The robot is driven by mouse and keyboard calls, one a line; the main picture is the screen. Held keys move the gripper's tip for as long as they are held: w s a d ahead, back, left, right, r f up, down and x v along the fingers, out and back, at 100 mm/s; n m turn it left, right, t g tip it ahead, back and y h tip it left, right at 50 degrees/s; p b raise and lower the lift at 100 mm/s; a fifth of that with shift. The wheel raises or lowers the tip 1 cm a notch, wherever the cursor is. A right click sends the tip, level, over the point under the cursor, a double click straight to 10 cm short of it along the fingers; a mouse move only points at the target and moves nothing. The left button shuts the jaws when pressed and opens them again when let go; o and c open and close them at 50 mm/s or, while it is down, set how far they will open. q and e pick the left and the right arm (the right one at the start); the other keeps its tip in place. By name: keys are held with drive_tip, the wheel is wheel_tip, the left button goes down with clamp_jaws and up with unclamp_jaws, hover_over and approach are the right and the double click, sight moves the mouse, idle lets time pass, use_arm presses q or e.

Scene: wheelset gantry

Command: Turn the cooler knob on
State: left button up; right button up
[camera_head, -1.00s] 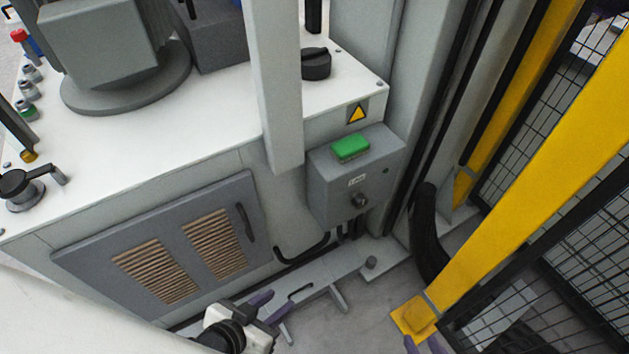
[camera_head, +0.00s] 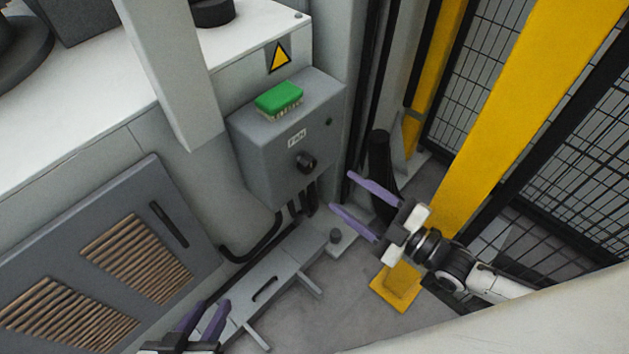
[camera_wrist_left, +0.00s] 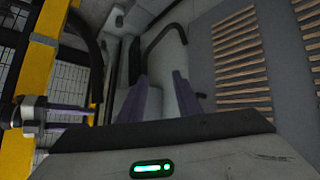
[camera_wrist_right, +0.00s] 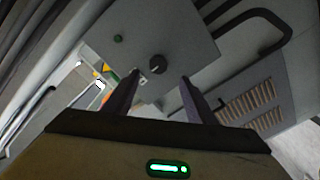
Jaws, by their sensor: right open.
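The black round knob (camera_head: 305,162) is on the front of a grey box (camera_head: 253,163) under a label that seems to read "FAN". The knob also shows in the right wrist view (camera_wrist_right: 157,64), with a light pointer mark, ahead of and between the fingers. My right gripper (camera_head: 342,191), with purple fingers, is open and empty. It is to the right of and below the knob in the head view, apart from it. My left gripper (camera_head: 208,308) is at the bottom of the head view, open and empty, its fingers a modest gap apart in the left wrist view (camera_wrist_left: 161,78).
A green brush (camera_head: 278,97) lies on the box. A pale post (camera_head: 165,75) stands left of the box. Black cables (camera_head: 300,203) run beneath it. A yellow post (camera_head: 500,110) and mesh fence stand at right. A vented grey panel (camera_head: 95,270) is at left.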

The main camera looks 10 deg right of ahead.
sight(312, 167)
drive_tip(key=b+x, duration=0.2)
drive_tip(key=x, duration=0.7)
drive_tip(key=shift+d+r, duration=0.1)
drive_tip(key=shift+d, duration=0.05)
use_arm(q)
drive_tip(key=shift+w+d+f+g+h, duration=0.35)
drive_tip(key=shift+d+f, duration=0.25)
drive_tip(key=shift+f, duration=0.25)
use_arm(e)
drive_tip(key=shift+w+a, duration=0.4)
drive_tip(key=shift+w, duration=0.2)
drive_tip(key=c, duration=1)
drive_tip(key=shift+c, duration=0.2)
